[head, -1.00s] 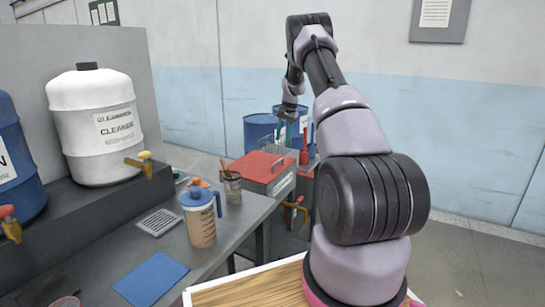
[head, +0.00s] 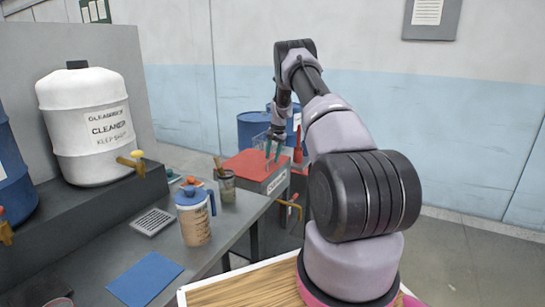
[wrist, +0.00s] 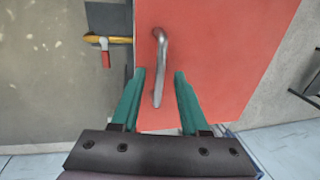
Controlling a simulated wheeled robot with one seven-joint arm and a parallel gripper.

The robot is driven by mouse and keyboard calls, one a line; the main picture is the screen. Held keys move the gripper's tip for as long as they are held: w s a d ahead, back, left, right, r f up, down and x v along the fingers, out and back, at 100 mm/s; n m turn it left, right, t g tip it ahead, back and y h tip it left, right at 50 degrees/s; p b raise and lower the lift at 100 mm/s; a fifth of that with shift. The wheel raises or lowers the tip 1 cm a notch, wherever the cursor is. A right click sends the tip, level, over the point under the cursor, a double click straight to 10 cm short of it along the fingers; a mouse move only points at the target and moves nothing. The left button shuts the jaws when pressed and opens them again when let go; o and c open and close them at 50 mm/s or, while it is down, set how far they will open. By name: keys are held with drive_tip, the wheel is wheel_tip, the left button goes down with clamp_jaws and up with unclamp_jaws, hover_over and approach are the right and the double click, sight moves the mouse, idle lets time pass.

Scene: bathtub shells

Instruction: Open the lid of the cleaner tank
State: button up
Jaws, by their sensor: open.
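The cleaner tank (head: 277,182) is a grey box with a white label and a flat red lid (head: 240,163), standing beyond the end of the bench. The lid is closed. In the wrist view the red lid (wrist: 225,50) fills the middle, with a curved metal handle (wrist: 161,50) on it. My gripper (head: 273,158) is over the lid, its green fingers pointing down. In the wrist view my gripper (wrist: 159,74) is open, with one finger on each side of the handle's lower part. Whether the fingers touch the handle or lid, I cannot tell.
A white drum (head: 90,125) with a brass tap stands on the bench's raised shelf. A blue-lidded jug (head: 195,215), a glass jar (head: 226,187) and a blue mat (head: 146,278) are on the bench. Blue barrels (head: 252,130) stand behind the tank. A yellow-handled tap (wrist: 103,41) juts out beside the lid.

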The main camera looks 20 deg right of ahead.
drive_tip(key=shift+c, duration=0.3)
clamp_jaws()
idle(1.1)
